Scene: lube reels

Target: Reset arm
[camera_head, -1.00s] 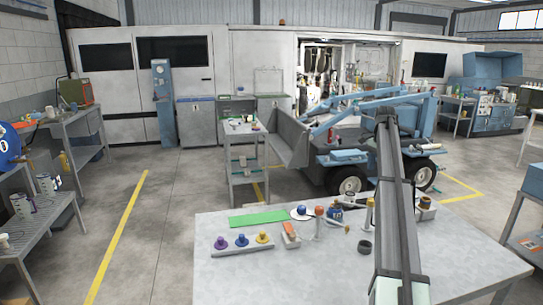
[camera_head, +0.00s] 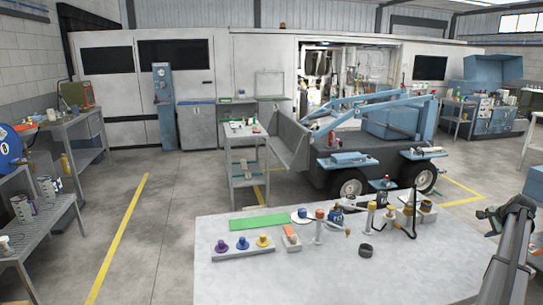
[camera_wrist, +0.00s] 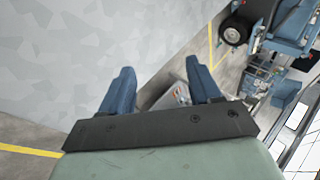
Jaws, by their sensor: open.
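My arm (camera_head: 508,258) reaches in over the right side of the grey table and ends in a dark, partly green wrist part near the right edge of the head view. In the wrist view my gripper (camera_wrist: 160,72) has two blue fingers spread wide apart, with nothing between them. Behind the fingers the wrist view shows a pale surface, a strip of floor and the tilted workshop. The gripper holds no object. The fingers cannot be made out clearly in the head view.
The grey table (camera_head: 330,273) carries a purple, a blue and a yellow knob on a tray (camera_head: 243,252), a green mat (camera_head: 258,223), a dark ring (camera_head: 365,250) and several small fittings at the back. The front of the table is clear. A blue loader (camera_head: 385,130) stands behind.

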